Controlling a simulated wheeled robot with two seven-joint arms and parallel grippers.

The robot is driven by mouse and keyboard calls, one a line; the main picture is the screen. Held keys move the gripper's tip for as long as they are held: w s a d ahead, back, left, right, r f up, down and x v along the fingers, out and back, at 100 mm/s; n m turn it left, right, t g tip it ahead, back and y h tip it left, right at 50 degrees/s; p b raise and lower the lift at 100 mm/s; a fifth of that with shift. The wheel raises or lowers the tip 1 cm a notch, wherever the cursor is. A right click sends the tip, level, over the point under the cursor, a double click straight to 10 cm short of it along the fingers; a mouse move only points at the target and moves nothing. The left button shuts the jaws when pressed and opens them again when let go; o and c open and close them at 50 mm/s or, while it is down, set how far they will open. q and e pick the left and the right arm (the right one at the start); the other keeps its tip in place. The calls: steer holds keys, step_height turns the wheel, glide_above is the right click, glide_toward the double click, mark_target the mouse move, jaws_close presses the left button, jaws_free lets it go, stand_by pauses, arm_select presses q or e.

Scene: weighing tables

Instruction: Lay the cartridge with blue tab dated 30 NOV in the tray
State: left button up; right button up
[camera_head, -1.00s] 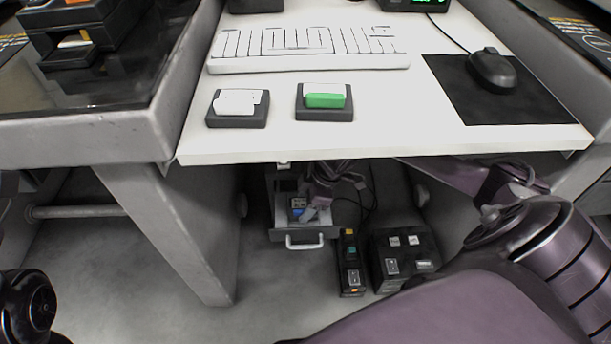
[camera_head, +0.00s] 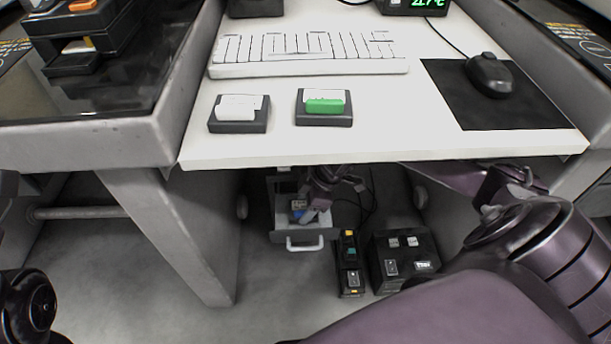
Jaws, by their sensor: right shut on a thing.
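A small cartridge with a blue tab (camera_head: 298,213) shows in the open drawer (camera_head: 291,238) under the white desk; its date is too small to read. My right gripper (camera_head: 309,213) reaches in under the desk and is shut on this cartridge at its right side. The fingers and the arm hide part of it, and I cannot tell whether it touches the drawer floor. My left gripper is not in view. I cannot tell for sure which thing is the tray.
Dark blocks with a white-tabbed piece (camera_head: 238,108) and a green-tabbed piece (camera_head: 325,106) sit on the desk (camera_head: 400,135). A keyboard (camera_head: 308,54) and mouse (camera_head: 490,72) lie behind. Black boxes (camera_head: 403,262) stand on the floor right of the drawer. The desk edge overhangs the drawer.

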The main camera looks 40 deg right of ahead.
steer(key=shift+f, duration=0.45)
steer(key=o, duration=1.4)
steer(key=shift+o, duration=0.2)
